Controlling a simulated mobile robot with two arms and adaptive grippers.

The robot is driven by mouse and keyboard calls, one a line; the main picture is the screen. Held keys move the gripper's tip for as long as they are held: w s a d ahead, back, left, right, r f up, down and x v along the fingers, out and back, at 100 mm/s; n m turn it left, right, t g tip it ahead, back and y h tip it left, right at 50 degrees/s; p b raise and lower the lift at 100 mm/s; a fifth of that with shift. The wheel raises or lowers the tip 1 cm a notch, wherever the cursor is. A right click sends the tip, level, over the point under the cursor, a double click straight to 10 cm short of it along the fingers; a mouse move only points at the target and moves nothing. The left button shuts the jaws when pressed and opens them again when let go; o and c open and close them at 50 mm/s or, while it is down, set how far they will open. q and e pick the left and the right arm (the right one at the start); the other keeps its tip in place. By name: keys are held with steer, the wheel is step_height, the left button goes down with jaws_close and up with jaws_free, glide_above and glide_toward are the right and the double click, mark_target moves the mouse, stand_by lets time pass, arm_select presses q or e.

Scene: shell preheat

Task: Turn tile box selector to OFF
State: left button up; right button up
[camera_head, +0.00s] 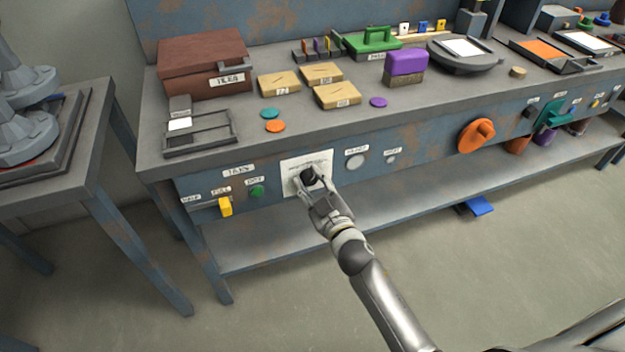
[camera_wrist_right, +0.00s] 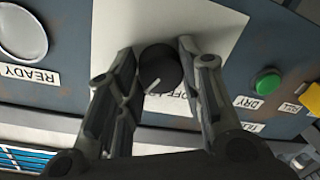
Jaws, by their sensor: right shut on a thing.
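The selector is a round black knob (camera_wrist_right: 160,68) with a pale pointer line, on a white plate (camera_head: 318,160) on the bench's front panel. In the right wrist view its pointer aims down and to the left, and part of the plate's lettering shows just below and right of the knob. My right gripper (camera_head: 309,178) is at the knob in the head view. Its fingers (camera_wrist_right: 158,70) stand on both sides of the knob and are shut on it. The fingers hide part of the plate. The tile box (camera_head: 200,70) is reddish brown and sits on the bench above left. My left gripper is not in view.
On the panel left of the plate are a green button (camera_head: 257,191) and a yellow lever (camera_head: 226,207). To the right are a white round lamp (camera_head: 355,161) and an orange handwheel (camera_head: 475,136). The bench edge overhangs close above. The lower shelf (camera_head: 300,235) is mostly bare.

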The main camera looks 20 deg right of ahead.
steer(key=n+p, duration=0.1)
steer(key=n, duration=0.2)
steer(key=shift+n, duration=0.4)
steer(key=n, duration=0.3)
steer(key=shift+h, duration=0.3)
steer(key=n, duration=0.3)
steer(key=shift+a+g, duration=0.1)
steer(key=shift+g, duration=0.2)
steer(key=n, duration=0.2)
steer(key=shift+n, duration=0.4)
steer(key=shift+n+h, duration=0.3)
steer(key=shift+n, duration=0.3)
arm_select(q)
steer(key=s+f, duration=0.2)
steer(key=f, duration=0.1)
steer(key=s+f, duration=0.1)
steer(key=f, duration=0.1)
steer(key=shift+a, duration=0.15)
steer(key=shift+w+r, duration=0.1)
